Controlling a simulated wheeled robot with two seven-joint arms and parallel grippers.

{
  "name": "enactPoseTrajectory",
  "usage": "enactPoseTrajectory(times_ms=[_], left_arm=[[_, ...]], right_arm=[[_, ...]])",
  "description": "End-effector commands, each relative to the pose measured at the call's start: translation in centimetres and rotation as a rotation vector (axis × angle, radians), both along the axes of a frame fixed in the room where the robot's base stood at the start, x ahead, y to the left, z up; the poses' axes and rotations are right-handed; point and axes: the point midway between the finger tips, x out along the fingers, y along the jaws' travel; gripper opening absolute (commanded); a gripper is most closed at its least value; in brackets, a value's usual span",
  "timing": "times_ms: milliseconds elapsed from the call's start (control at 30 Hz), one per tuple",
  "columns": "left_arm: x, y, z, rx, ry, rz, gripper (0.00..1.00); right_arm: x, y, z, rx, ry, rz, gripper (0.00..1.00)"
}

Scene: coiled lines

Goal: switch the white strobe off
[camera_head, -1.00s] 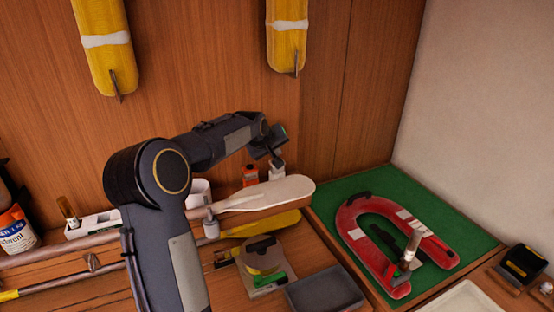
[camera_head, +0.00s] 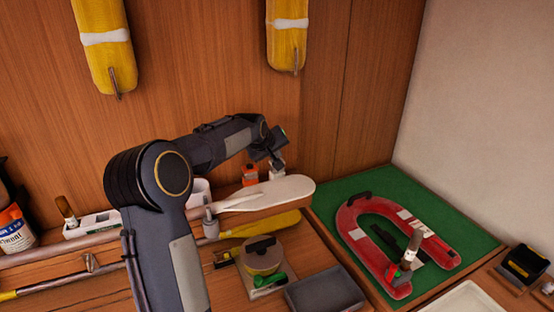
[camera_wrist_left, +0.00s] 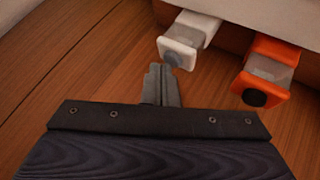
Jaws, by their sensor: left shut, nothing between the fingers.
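The white strobe (camera_head: 277,172) stands by the wooden back wall, and part of it is hidden behind my gripper in the head view. In the left wrist view the white strobe (camera_wrist_left: 187,38) shows a round grey button on its near end. My left gripper (camera_head: 276,160) is shut and empty. In the left wrist view its fingertips (camera_wrist_left: 160,72) are just below and left of that grey button; I cannot tell whether they touch. An orange strobe (camera_wrist_left: 268,75) with a black button is to the right, apart from the fingers. My right gripper is not in view.
The orange strobe (camera_head: 250,174) stands left of the white one in the head view. A white paddle (camera_head: 270,193) and a yellow paddle (camera_head: 268,224) lie in front. A grey tray (camera_head: 324,290) and a red horseshoe-shaped float (camera_head: 358,235) on green matting are to the right.

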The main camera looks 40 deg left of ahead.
Motion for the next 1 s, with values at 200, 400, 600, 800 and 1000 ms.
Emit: enactPoseTrajectory(times_ms=[200, 400, 600, 800, 1000], left_arm=[[0.0, 0.0, -0.3, 0.000, 0.000, 0.000, 0.00], [0.0, 0.0, -0.4, 0.000, 0.000, 0.000, 0.00], [0.0, 0.0, 0.0, 0.000, 0.000, 0.000, 0.00], [0.0, 0.0, 0.9, -0.001, 0.000, 0.001, 0.00], [0.0, 0.0, 0.9, -0.001, 0.000, 0.001, 0.00]], right_arm=[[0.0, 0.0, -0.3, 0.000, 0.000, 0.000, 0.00], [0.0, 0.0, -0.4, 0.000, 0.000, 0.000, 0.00], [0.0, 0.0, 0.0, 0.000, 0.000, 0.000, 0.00], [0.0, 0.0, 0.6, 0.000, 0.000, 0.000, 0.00], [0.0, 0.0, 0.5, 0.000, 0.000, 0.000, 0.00]])
